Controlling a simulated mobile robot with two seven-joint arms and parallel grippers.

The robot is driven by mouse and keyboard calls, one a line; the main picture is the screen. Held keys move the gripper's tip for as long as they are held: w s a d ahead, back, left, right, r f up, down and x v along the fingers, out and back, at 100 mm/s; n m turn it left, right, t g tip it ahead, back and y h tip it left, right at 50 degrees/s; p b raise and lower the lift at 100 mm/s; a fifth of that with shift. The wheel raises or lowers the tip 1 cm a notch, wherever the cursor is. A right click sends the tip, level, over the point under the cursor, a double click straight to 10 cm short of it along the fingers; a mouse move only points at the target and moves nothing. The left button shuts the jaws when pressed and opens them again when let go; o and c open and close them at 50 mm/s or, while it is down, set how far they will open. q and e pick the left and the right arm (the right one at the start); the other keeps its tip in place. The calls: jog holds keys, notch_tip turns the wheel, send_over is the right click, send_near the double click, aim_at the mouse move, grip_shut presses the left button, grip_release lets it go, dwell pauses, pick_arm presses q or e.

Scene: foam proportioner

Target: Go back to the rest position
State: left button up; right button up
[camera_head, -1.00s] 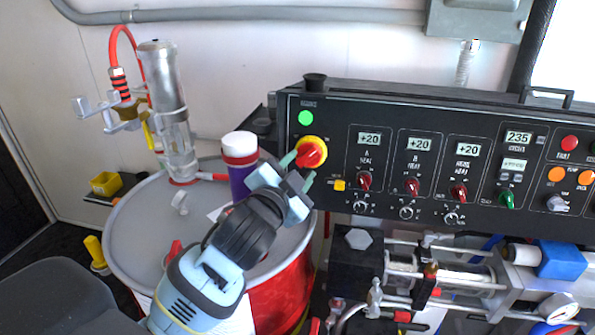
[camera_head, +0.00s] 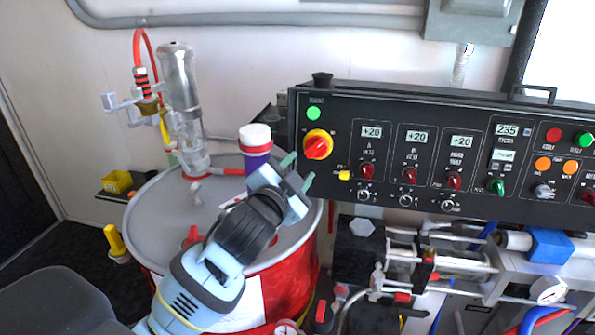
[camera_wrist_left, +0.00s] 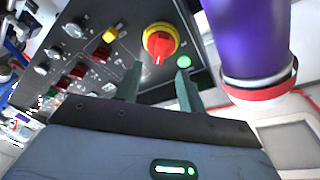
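My left gripper (camera_head: 297,170) is open and empty, with its two green-grey fingers apart, just left of the black control panel (camera_head: 420,158) and above the grey drum lid. In the left wrist view the open fingers (camera_wrist_left: 160,88) point toward the panel's red and yellow rotary switch (camera_wrist_left: 160,42), with a gap between them and it. The same switch (camera_head: 318,145) shows at the panel's left end in the head view, under a lit green light (camera_head: 313,113). My right gripper is in neither view.
A purple bottle with a white and red cap (camera_head: 256,145) stands close behind my left gripper; it also fills the upper right of the wrist view (camera_wrist_left: 248,40). The red drum (camera_head: 290,285), a clear cylinder pump (camera_head: 182,100) and pipework (camera_head: 440,262) surround the arm.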

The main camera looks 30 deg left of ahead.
pick_arm(q)
jog(key=s+f+n+g, duration=0.2)
jog(key=s+f+g, duration=0.3)
jog(key=f, duration=0.9)
jog(key=s+d+f+n+g, duration=0.1)
jog(key=s+f+g, duration=0.3)
jog(key=s+f, duration=0.5)
jog(key=s+d+f+n+g+h, duration=0.1)
jog(key=s+f+n+g, duration=0.3)
jog(key=s, duration=0.8)
jog(key=s+f+m+g, duration=0.1)
jog(key=s+f+g, duration=0.2)
jog(key=s+f, duration=0.6)
jog(key=w+d+f+t+h, duration=0.1)
jog(key=w+d+f+t, duration=0.2)
jog(key=w+f+t, duration=0.2)
jog(key=shift+f+t+h, duration=0.4)
jog(key=shift+f+t, duration=0.9)
jog(key=shift+f, duration=0.2)
jog(key=shift+a, duration=0.1)
